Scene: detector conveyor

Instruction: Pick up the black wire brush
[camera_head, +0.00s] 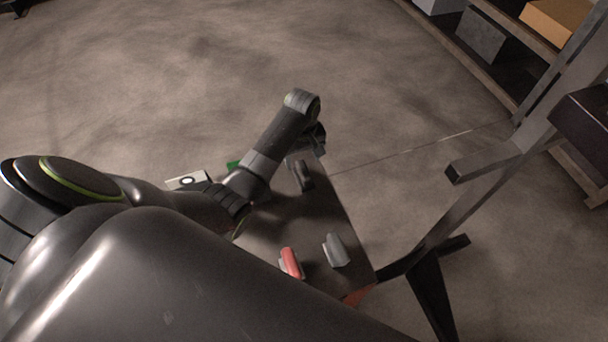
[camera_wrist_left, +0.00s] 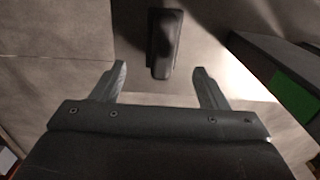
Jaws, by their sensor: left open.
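The black wire brush (camera_head: 304,177) lies near the far end of a dark table (camera_head: 310,222) in the head view. In the left wrist view, the black brush (camera_wrist_left: 164,42) lies lengthwise ahead of my gripper. My left gripper (camera_head: 310,150) is by the far end of the table, close to the brush and partly hidden by its own wrist. In the wrist view, its two fingers (camera_wrist_left: 159,70) are spread apart with nothing held. The near end of the brush shows close to the gap between the fingertips, and I see no contact. My right gripper is not in view.
A red-handled brush (camera_head: 291,262) and a grey one (camera_head: 336,250) lie nearer on the table. A white item (camera_head: 188,180) is left of my forearm. A dark box with a green patch (camera_wrist_left: 296,95) stands right of my fingers. A metal frame (camera_head: 480,200) stands at right.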

